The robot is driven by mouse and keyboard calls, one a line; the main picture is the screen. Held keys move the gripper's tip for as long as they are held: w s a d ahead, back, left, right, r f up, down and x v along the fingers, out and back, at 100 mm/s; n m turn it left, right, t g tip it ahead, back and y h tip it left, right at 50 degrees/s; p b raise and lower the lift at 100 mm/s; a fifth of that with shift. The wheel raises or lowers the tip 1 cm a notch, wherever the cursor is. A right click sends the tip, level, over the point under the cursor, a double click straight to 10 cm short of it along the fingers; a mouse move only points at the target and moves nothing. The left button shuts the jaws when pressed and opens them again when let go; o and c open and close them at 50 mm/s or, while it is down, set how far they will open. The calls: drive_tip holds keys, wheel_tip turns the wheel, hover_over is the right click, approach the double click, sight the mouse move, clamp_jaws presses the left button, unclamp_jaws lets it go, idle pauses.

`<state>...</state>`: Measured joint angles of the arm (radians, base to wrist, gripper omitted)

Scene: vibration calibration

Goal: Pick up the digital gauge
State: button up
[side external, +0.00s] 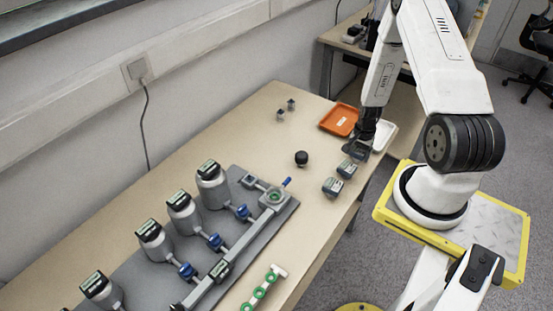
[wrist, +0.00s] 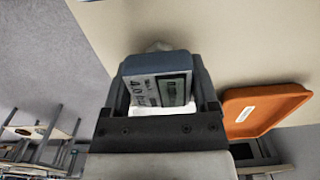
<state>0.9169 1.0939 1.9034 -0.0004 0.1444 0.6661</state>
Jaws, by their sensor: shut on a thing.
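A digital gauge (wrist: 157,78) with a blue-grey body, a small display and a printed label sits between the jaws of my gripper (wrist: 160,95) in the wrist view. The jaws are shut on its two sides. In the side external view, my gripper (side external: 357,150) is near the table's right edge, with a gauge (side external: 347,168) at its fingers. A second similar gauge (side external: 333,187) stands just in front of it on the table. I cannot tell whether the held gauge is clear of the table.
An orange tray (side external: 325,122) and a white tray (side external: 389,136) lie behind my gripper. A black round knob (side external: 301,158) is to the left. A grey plate (side external: 235,178) carries several gauge-topped cylinders and a rail. Bare table lies around the knob.

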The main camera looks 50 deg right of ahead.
drive_tip(key=shift+r, duration=0.15)
drive_tip(key=shift+r, duration=0.95)
drive_tip(key=s+a+r, duration=0.9)
drive_tip(key=s+r, duration=0.1)
drive_tip(key=r, duration=0.1)
drive_tip(key=shift+s+a, duration=0.15)
drive_tip(key=shift+s, duration=0.1)
drive_tip(key=shift+w+f, duration=0.1)
drive_tip(key=shift+w, duration=0.05)
drive_tip(key=w+a+n, duration=0.4)
drive_tip(key=w, duration=0.3)
drive_tip(key=w+a+n, duration=0.3)
drive_tip(key=w+n, duration=0.1)
drive_tip(key=w, duration=0.3)
drive_tip(key=w+a+n, duration=0.3)
drive_tip(key=w+a, duration=0.1)
drive_tip(key=a, duration=0.3)
drive_tip(key=w+a+f+n, duration=0.1)
drive_tip(key=w+a+n, duration=0.2)
drive_tip(key=a, duration=0.5)
drive_tip(key=shift+w+f, duration=0.2)
drive_tip(key=shift+w, duration=0.25)
